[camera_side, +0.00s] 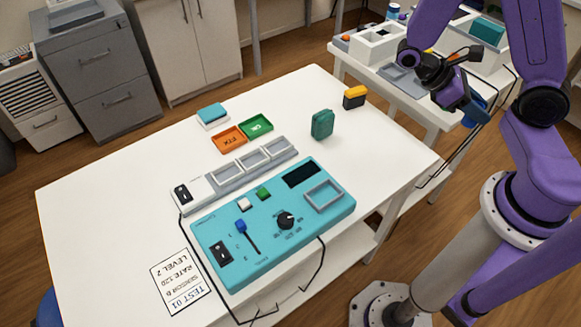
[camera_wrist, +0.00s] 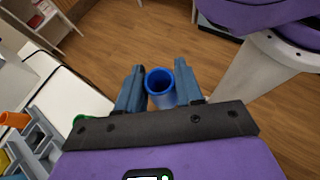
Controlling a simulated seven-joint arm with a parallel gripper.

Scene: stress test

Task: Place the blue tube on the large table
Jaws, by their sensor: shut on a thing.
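My gripper (camera_wrist: 160,92) is shut on the blue tube (camera_wrist: 160,82), which sits between the two fingers with its open round end facing the wrist camera. In the side view, my gripper (camera_side: 470,104) is at the upper right, and part of the blue tube (camera_side: 479,106) shows at it. The tube is held in the air, beyond the right edge of the large table. The large white table (camera_side: 110,205) fills the middle of the side view. In the wrist view, floor lies behind the tube.
The large table carries a teal control panel (camera_side: 225,262), a grey tray strip (camera_side: 240,178), orange (camera_side: 228,139) and green trays (camera_side: 257,126), a green case (camera_side: 322,124), a yellow-black block (camera_side: 354,98) and a paper sheet (camera_side: 180,282). Its left part is clear. A smaller white table (camera_side: 411,107) stands behind.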

